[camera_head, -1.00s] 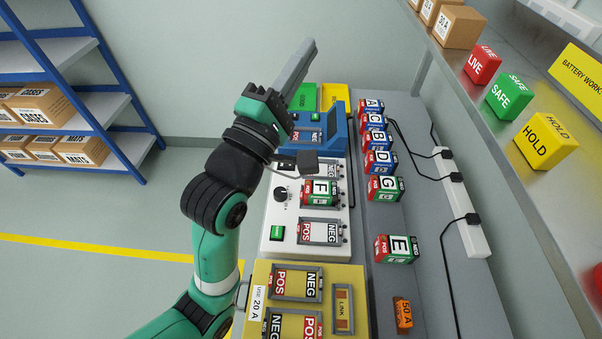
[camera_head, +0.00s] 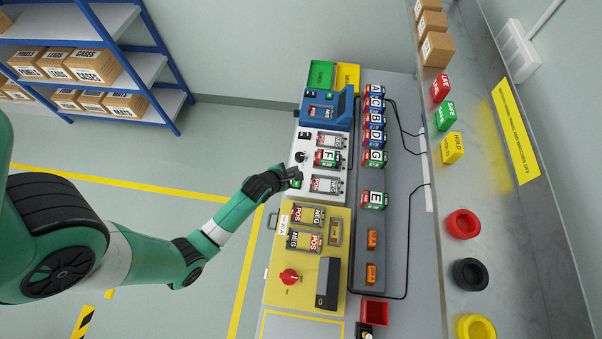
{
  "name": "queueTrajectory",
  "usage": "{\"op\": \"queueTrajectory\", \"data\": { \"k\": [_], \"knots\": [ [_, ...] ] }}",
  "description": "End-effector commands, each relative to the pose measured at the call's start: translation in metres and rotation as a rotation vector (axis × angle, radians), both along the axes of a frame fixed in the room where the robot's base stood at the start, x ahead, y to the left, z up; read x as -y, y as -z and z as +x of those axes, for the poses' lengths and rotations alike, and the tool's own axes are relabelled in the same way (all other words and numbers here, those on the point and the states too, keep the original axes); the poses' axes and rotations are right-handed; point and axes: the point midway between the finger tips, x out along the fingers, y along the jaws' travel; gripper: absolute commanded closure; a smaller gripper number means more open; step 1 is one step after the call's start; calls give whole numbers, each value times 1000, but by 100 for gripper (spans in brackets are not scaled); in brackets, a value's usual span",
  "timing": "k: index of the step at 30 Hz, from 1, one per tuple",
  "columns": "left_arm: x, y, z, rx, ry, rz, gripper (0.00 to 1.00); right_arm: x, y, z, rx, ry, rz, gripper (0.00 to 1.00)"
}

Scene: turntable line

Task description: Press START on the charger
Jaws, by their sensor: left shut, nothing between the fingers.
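The white charger (camera_head: 328,187) lies on the grey bench between a blue unit and a yellow unit. It holds a battery marked F (camera_head: 327,158) in its upper bay and has a dark knob (camera_head: 300,157) on its left side. A small green button (camera_head: 296,184) is at its lower left, partly covered by my left gripper; its label is too small to read. My left gripper (camera_head: 297,174) is shut and empty, its tips over the charger's left edge at the button. I cannot tell whether they touch it. My right gripper is out of view.
The blue unit (camera_head: 315,99) stands behind the charger. The yellow unit (camera_head: 335,293), with a red rotary switch (camera_head: 290,277), is in front. Lettered batteries, including E (camera_head: 375,200), line the right. A shelf (camera_head: 452,215) with coloured blocks and rings runs along the right.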

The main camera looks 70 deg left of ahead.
Motion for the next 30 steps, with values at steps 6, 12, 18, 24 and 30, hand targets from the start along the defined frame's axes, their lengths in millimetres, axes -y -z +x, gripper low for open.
{"op": "queueTrajectory", "data": {
  "k": [6, 12, 18, 24, 30],
  "knots": [
    [-3, -3, -1, 2, -7, 1, 100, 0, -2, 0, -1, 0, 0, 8],
    [-3, -3, 0, 3, -6, 2, 100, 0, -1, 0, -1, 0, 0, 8],
    [-3, 11, 0, 3, -6, 2, 100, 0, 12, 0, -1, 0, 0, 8],
    [-3, 39, 0, 3, -6, 2, 100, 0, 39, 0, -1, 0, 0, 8],
    [-3, 68, 0, 3, -6, 2, 100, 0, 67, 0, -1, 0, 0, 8]
  ]
}}
